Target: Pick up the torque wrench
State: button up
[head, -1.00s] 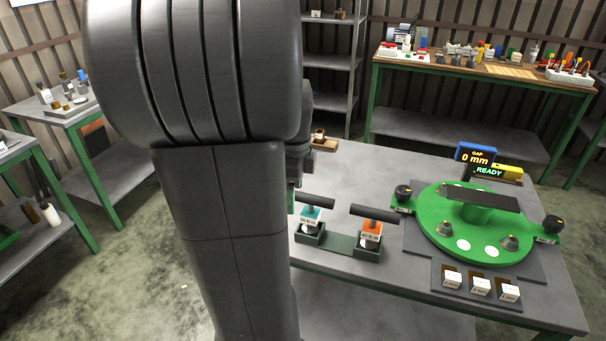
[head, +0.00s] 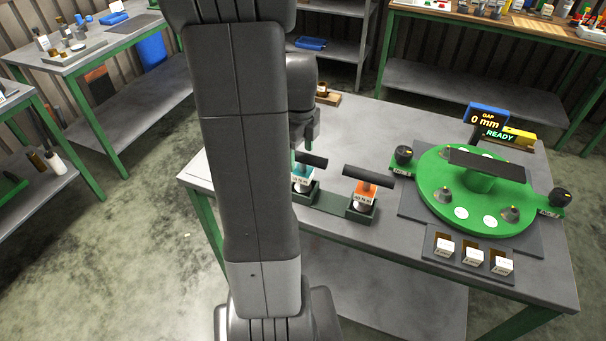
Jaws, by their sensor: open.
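Two T-handled tools that look like torque wrenches stand upright in a dark green rack (head: 330,203) near the left part of the table. The teal-bodied wrench (head: 302,172) is on the left, partly behind my arm. The orange-bodied wrench (head: 365,191) is on the right, with its black bar handle fully in view. Both carry small white labels, too small to read surely. My gripper (head: 306,143) is open, pointing down just above and behind the teal wrench's handle. My arm hides part of the gripper, and I cannot tell whether it touches the handle.
A green round fixture (head: 440,207) with a black bar across its top stands to the right. Behind it is a display (head: 486,118) reading "GAP 0 mm". White-labelled blocks sit in a dark tray (head: 470,262) at the front. A small wooden stand (head: 327,98) is at the back.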

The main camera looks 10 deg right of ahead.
aim_at(303, 170)
jog(key=f, duration=0.3)
jog(key=shift+s+d+f+p, duration=0.3)
jog(key=shift+f, duration=0.65)
jog(key=c, duration=1.4)
